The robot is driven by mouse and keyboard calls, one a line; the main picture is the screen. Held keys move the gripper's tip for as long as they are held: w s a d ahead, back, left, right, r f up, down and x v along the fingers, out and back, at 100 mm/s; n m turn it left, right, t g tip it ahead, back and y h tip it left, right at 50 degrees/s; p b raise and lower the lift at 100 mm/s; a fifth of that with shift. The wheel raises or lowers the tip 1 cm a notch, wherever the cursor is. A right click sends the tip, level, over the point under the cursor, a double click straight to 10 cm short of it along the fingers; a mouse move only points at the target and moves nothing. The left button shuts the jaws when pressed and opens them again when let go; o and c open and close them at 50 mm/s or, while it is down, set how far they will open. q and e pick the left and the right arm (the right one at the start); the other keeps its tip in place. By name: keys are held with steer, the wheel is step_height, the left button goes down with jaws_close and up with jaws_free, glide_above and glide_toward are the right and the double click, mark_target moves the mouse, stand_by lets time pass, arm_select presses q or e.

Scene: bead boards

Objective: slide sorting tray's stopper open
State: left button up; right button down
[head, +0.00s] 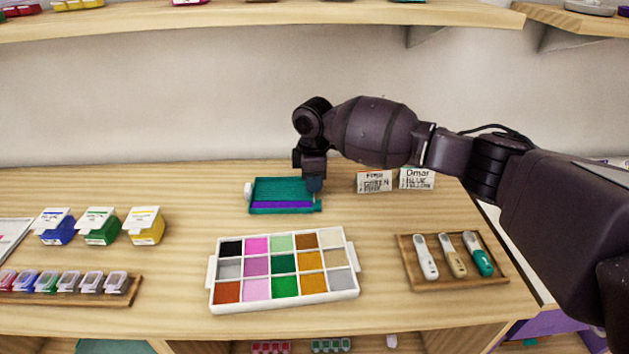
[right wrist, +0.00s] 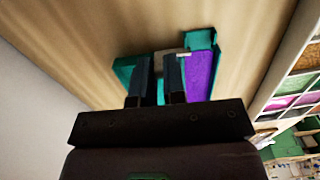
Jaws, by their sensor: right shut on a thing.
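The sorting tray (head: 278,185) is a flat teal tray with a purple strip along its front side, lying at the back middle of the desk. A teal lip sticks out at its front right corner. My right gripper (head: 314,188) reaches down onto the tray's right end. In the right wrist view the two dark fingers (right wrist: 160,70) stand at the tray's end, beside the purple strip (right wrist: 199,75). A small pale piece (right wrist: 180,52), apparently the stopper, shows at the fingertips; the fingers hide most of it. My left gripper is not in view.
A white compartment box (head: 285,306) of coloured beads stands in front of the tray. A wooden holder (head: 455,283) with tools lies front right. Coloured tubs (head: 103,231) stand left. Bare desk surrounds the tray.

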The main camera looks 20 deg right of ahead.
steer(key=c, duration=1.2)
jaws_free()
steer(key=shift+o, duration=0.2)
steer(key=shift+r, duration=0.3)
step_height(320, 180, up, 10)
steer(key=p, duration=0.1)
steer(key=shift+p, duration=0.3)
